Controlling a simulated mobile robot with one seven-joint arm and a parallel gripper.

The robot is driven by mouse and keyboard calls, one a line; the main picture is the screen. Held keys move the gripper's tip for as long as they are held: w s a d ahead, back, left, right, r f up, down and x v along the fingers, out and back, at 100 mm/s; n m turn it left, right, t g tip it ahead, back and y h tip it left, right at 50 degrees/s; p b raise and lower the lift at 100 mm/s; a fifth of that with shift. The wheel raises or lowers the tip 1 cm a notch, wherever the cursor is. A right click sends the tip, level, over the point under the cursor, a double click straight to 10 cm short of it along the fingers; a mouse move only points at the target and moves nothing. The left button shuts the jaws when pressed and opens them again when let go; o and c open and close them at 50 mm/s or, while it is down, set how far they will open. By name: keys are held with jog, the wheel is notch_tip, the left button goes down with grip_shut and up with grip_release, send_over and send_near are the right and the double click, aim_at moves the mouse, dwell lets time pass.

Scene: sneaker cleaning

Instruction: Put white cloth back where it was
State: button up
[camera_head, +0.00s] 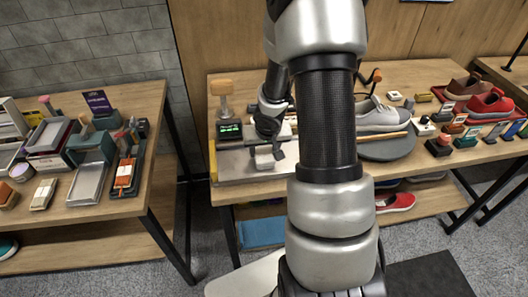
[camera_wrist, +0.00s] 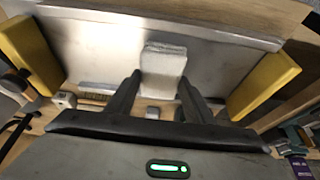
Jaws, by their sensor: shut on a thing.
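The white cloth (camera_wrist: 163,66) is a pale folded block in the wrist view, held between the two fingertips of my gripper (camera_wrist: 161,82). The metal tray (camera_wrist: 95,45), with yellow blocks at both ends, lies behind the cloth. I cannot tell whether the cloth touches it. In the head view my gripper (camera_head: 268,155) is over the metal tray (camera_head: 232,168) on the middle table, left of the sneaker. The cloth is not clearly visible there.
A grey sneaker (camera_head: 381,115) rests on a round grey stand (camera_head: 388,148) right of my arm. Red shoes (camera_head: 490,105) and small bottles crowd the right. The left table (camera_head: 120,200) holds boxes and trays.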

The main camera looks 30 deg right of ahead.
jog(key=o, duration=1.1)
jog(key=p+v, duration=0.6)
jog(key=v, duration=0.6)
jog(key=shift+r, duration=0.1)
